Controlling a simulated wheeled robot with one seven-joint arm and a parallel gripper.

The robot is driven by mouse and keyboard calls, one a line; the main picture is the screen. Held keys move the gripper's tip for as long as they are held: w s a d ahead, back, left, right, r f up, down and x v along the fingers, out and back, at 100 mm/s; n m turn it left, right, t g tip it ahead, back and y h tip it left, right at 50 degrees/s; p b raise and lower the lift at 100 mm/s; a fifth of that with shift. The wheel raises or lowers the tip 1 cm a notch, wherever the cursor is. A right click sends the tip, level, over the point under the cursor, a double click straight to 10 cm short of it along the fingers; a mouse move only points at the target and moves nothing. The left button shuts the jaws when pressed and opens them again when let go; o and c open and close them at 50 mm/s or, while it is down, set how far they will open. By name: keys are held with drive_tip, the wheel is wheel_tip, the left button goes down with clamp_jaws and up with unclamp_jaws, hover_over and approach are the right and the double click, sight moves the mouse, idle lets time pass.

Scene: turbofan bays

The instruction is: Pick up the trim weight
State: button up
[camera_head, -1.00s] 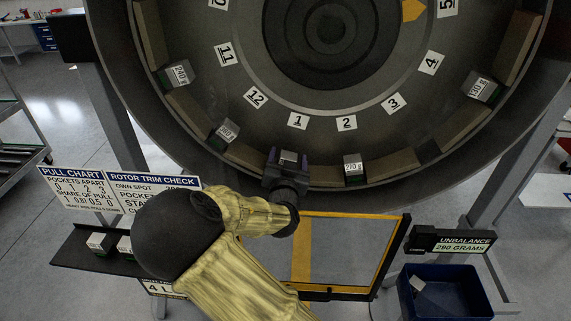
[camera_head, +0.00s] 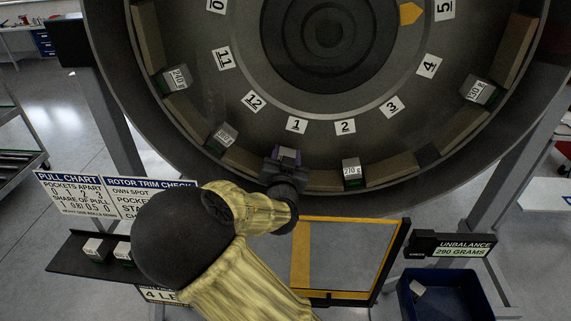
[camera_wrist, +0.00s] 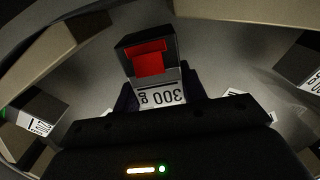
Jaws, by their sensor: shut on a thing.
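My gripper (camera_head: 286,158) is at the lower rim of the large turbofan ring (camera_head: 240,75), just below the number 1 plate (camera_head: 296,125). In the wrist view my gripper (camera_wrist: 158,95) is shut on a trim weight (camera_wrist: 148,58), a dark block with a red patch and a white label reading 300 g, upside down. The fingers stand at both sides of its label. Whether the weight touches the ring surface cannot be told. In the head view the gripper mostly hides it.
Other weights sit on the ring: one marked 240 g (camera_head: 175,78), one near 12 (camera_head: 222,138), one marked 210 g (camera_head: 352,172) and one at right (camera_head: 480,91). A shelf (camera_head: 70,262) holds blocks at left. A blue bin (camera_head: 460,290) stands below the unbalance display (camera_head: 455,246).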

wheel_tip(320, 180, up, 8)
drive_tip(key=shift+f+b, duration=0.2)
drive_tip(key=shift+b, duration=0.5)
drive_tip(key=shift+w+f, duration=0.1)
